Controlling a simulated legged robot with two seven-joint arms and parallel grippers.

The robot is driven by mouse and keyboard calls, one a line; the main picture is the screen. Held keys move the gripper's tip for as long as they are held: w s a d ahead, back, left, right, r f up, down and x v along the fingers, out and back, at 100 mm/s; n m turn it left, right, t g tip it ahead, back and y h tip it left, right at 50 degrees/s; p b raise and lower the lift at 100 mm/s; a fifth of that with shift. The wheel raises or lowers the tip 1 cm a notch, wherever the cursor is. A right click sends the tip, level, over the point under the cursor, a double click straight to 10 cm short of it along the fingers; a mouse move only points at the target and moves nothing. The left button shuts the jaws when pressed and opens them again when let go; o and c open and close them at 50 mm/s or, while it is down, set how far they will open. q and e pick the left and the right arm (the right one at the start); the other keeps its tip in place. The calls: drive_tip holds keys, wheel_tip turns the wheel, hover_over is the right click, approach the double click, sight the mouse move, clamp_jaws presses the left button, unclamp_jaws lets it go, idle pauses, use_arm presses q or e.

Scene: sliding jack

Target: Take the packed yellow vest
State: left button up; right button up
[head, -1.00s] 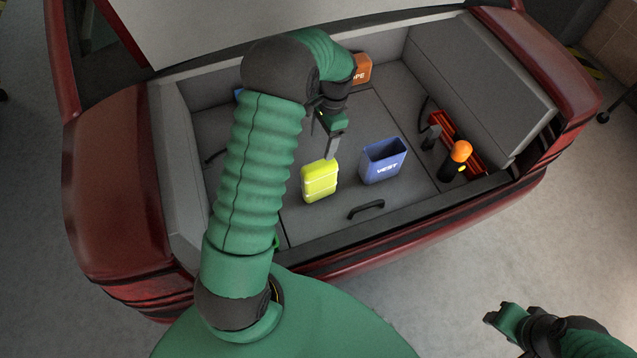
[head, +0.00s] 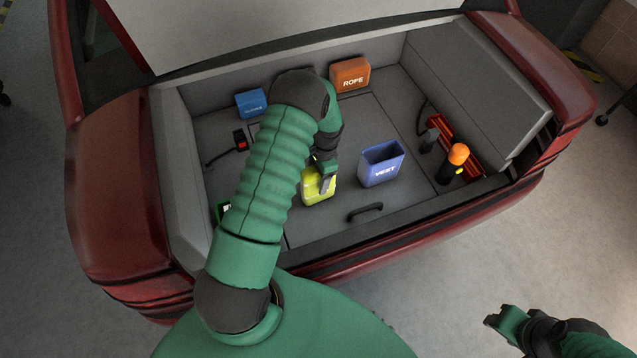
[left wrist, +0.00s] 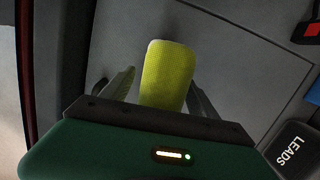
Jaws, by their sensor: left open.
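The packed yellow vest (head: 318,190) is a small yellow-green block standing on the trunk floor, left of the blue VEST pouch (head: 380,166). My left gripper (head: 324,182) is over its top, partly covering it in the head view. In the left wrist view the vest (left wrist: 165,75) stands between the two spread fingers of my left gripper (left wrist: 160,95), with a gap visible at each side. The blue pouch looks open at the top and empty. My right gripper (head: 500,316) is at the lower right, outside the trunk; its jaw opening is unclear.
An orange ROPE box (head: 350,75) and a blue box (head: 251,103) stand at the back. A black floor handle (head: 365,210) is in front. A LEADS box (left wrist: 289,150) shows in the wrist view.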

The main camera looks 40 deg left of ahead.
use_arm(q)
drive_tip(key=shift+a+f, duration=0.1)
drive_tip(key=shift+f, duration=0.2)
idle(0.4)
drive_tip(key=shift+r, duration=0.1)
clamp_jaws()
